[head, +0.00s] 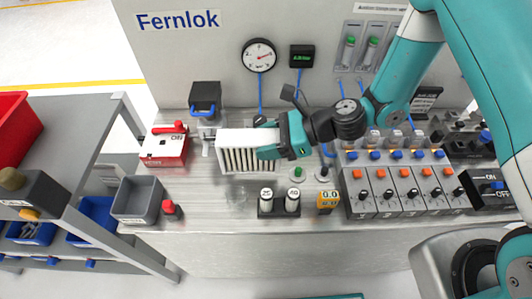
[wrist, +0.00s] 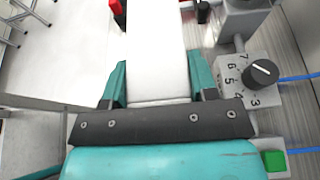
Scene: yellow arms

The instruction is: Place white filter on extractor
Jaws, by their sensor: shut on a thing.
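The white filter (head: 238,138) is a white block with a pleated front face. My gripper (head: 277,139) is shut on its right end and holds it above the bench, roughly level. In the wrist view the filter (wrist: 157,50) runs straight out between the two teal fingers (wrist: 158,85). Behind the filter's left end stands a dark box with a blue handle on a grey base (head: 205,100); this may be the extractor, but I cannot tell for sure. The filter hides part of the base, and whether they touch is unclear.
A red-and-white box (head: 164,148) stands left of the filter, with a grey bin (head: 138,200) nearer the front edge. A numbered dial (wrist: 250,80) is right of my gripper.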

